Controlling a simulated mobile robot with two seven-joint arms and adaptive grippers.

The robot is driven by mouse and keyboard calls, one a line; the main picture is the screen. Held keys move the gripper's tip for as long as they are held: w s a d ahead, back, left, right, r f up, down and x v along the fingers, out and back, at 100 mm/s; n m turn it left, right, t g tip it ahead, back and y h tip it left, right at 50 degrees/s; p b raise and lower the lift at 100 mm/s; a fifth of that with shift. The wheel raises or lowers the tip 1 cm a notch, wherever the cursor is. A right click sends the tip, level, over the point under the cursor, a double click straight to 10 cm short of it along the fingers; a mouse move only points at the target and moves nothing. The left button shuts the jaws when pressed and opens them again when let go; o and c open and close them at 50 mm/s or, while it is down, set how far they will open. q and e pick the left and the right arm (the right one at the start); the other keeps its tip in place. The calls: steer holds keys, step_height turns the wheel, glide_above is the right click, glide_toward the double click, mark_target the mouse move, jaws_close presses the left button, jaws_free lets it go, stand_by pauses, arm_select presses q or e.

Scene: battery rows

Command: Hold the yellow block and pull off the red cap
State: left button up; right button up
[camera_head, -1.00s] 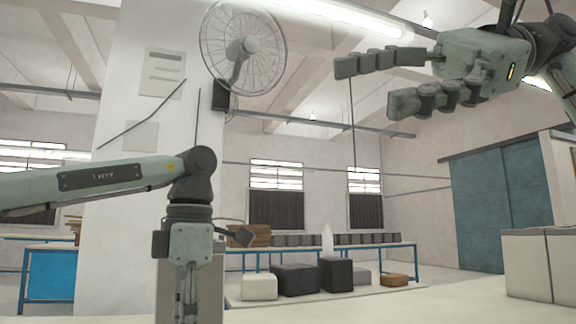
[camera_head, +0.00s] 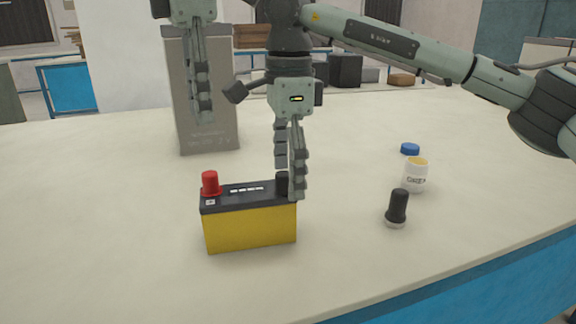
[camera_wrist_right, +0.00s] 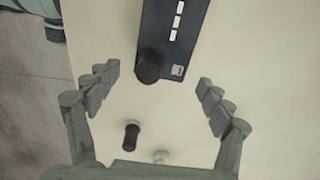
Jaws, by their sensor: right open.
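The yellow block (camera_head: 250,228) is a battery-like box with a dark top, standing upright on the table. The red cap (camera_head: 210,184) sits on its left top end. A black cap (camera_wrist_right: 149,66) is on its other end, partly hidden by my right gripper in the head view. My right gripper (camera_head: 290,180) points down at that end, open, its fingers apart; in the right wrist view (camera_wrist_right: 157,78) the black cap lies between the fingertips' directions, with nothing gripped. My left gripper (camera_head: 201,95) points down in front of a grey box, behind the block; its finger gap is not clear.
The grey box (camera_head: 222,130) stands behind the block. To the right are a black knob-like piece (camera_head: 397,207), a white jar (camera_head: 414,177) and a blue lid (camera_head: 410,149). The pale table (camera_head: 110,230) is clear at left and front.

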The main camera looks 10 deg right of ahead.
mark_target(288, 212)
step_height(288, 212, down, 8)
steer(key=shift+r, duration=0.1)
stand_by(0.4)
jaws_close()
stand_by(0.5)
stand_by(0.7)
